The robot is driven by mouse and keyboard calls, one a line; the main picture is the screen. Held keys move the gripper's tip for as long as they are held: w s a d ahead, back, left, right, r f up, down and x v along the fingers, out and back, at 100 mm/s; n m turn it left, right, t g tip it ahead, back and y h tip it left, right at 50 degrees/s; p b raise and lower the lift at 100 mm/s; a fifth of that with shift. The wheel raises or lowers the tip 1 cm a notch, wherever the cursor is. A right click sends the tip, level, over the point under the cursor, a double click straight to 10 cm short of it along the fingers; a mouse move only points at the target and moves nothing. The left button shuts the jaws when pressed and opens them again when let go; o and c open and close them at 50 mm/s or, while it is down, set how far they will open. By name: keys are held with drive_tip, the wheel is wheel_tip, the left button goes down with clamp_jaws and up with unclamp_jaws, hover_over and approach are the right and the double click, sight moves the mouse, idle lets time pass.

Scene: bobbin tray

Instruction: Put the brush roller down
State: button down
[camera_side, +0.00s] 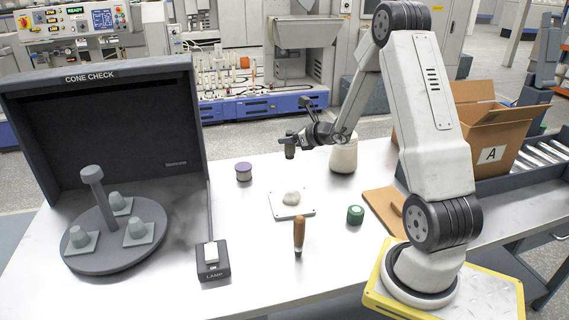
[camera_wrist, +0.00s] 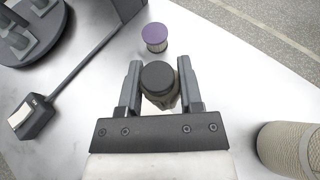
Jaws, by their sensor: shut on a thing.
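My gripper (camera_side: 291,139) is shut on the brush roller (camera_side: 290,152), a short dark-capped cylinder, and holds it above the back of the metal table. In the wrist view, the roller (camera_wrist: 160,80) sits between the two fingers of my gripper (camera_wrist: 160,73), its round black end towards the camera and a grey-brown body partly showing below. Its lower end is hidden in the wrist view. A purple-topped spool (camera_side: 244,172) stands on the table to the left of the gripper; it also shows in the wrist view (camera_wrist: 154,38), just beyond the fingertips.
A cream cone (camera_side: 343,157) stands right of the gripper. A white plate with a pale lump (camera_side: 292,211), a wooden-handled tool (camera_side: 299,233) and a green roll (camera_side: 355,215) are nearer. The CONE CHECK booth (camera_side: 100,78), turntable (camera_side: 113,262) and lamp switch (camera_side: 213,262) occupy the left.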

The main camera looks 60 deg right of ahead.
drive_tip(key=w+a+n+g+y, duration=0.2)
drive_tip(key=a+n+y, duration=0.5)
drive_tip(key=a, duration=1.4)
drive_tip(key=shift+w+a+y, duration=0.15)
drive_tip(key=shift+a+y, duration=0.2)
drive_tip(key=shift+y, duration=0.35)
drive_tip(key=w+d+f, duration=0.2)
drive_tip(key=w+f, duration=0.7)
drive_tip(key=w, duration=0.4)
drive_tip(key=shift+w, duration=0.15)
drive_tip(key=shift+w+f, duration=0.1)
drive_tip(key=shift+f, duration=0.1)
drive_tip(key=shift+w+f, duration=0.15)
drive_tip(key=shift+f, duration=1.55)
